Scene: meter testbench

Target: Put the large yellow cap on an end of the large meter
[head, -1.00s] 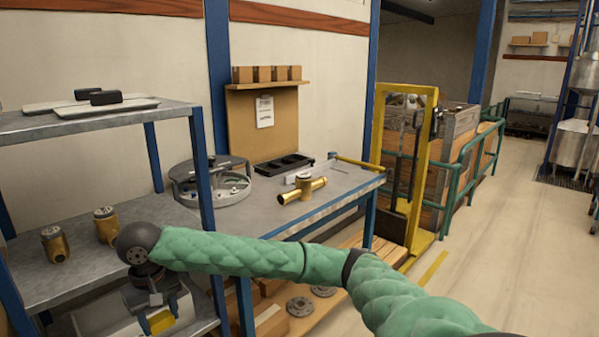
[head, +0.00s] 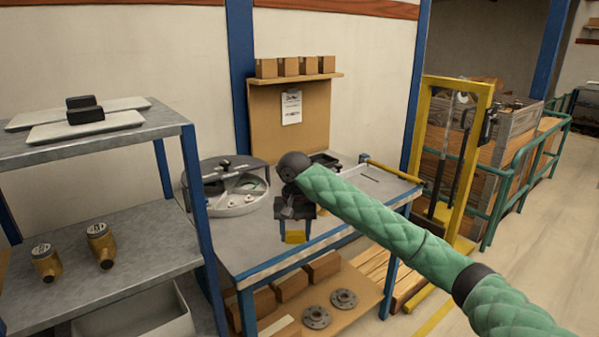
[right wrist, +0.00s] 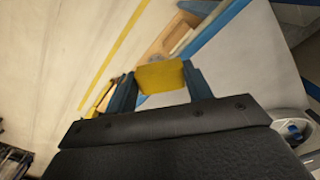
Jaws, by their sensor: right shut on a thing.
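My right gripper (head: 295,229) is shut on the yellow cap (head: 295,237), in front of the workbench (head: 245,264). In the right wrist view the cap (right wrist: 160,75) sits between the two dark fingers. The brass large meter on the bench is almost wholly hidden behind my right gripper and wrist. Only a small brass bit (head: 322,211) shows beside the gripper. The gap between cap and meter cannot be told. My left gripper is not in view.
A round grey fixture (head: 228,187) stands on the bench, left of the gripper. Two smaller brass meters (head: 46,262) (head: 101,243) stand on the left shelf (head: 150,235). Flanges (head: 344,299) and cardboard boxes (head: 290,286) lie on the lower bench shelf. The bench's right end is partly clear.

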